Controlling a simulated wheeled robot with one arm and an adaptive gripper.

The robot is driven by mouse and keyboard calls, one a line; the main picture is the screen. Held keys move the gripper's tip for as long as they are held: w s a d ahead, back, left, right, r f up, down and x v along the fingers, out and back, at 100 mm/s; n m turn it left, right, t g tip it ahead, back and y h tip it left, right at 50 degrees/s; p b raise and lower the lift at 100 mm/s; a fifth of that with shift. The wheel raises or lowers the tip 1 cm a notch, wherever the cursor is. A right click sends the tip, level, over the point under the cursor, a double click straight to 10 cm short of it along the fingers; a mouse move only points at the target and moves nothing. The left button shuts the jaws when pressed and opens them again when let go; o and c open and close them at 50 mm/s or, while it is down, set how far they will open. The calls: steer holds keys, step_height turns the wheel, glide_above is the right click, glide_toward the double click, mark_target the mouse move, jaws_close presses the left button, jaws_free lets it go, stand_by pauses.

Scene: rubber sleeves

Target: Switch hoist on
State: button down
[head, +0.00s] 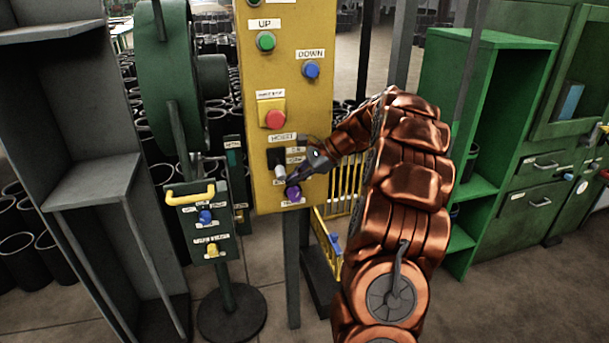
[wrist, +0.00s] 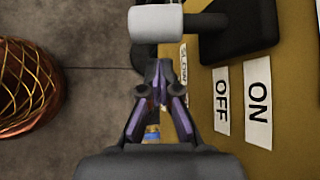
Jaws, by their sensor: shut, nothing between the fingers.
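The yellow control panel (head: 258,105) has a hoist switch with a black base (head: 275,157) and a pale grey lever handle (head: 280,172). In the head view the handle hangs low, towards the lower label. In the wrist view the handle (wrist: 156,20) shows at the top, on the OFF side of its black base (wrist: 245,28). The OFF label (wrist: 221,100) and ON label (wrist: 257,102) are on the panel. My gripper (head: 300,178) is just right of the handle in the head view. Its fingers (wrist: 161,78) are shut and empty; the tips look apart from the handle.
A red stop button (head: 274,118), green UP button (head: 266,41) and blue DOWN button (head: 311,70) sit higher on the panel. A smaller green control stand (head: 205,220) is to the left.

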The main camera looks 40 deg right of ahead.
mark_target(279, 168)
steer(key=shift+s+a+r, duration=0.1)
steer(key=shift+a+r, duration=0.25)
steer(key=shift+r, duration=0.2)
steer(key=shift+s+a+r, duration=0.1)
steer(key=shift+a+r, duration=0.2)
steer(key=shift+r, duration=0.2)
steer(key=shift+r+p, duration=0.2)
steer(key=shift+p, duration=0.4)
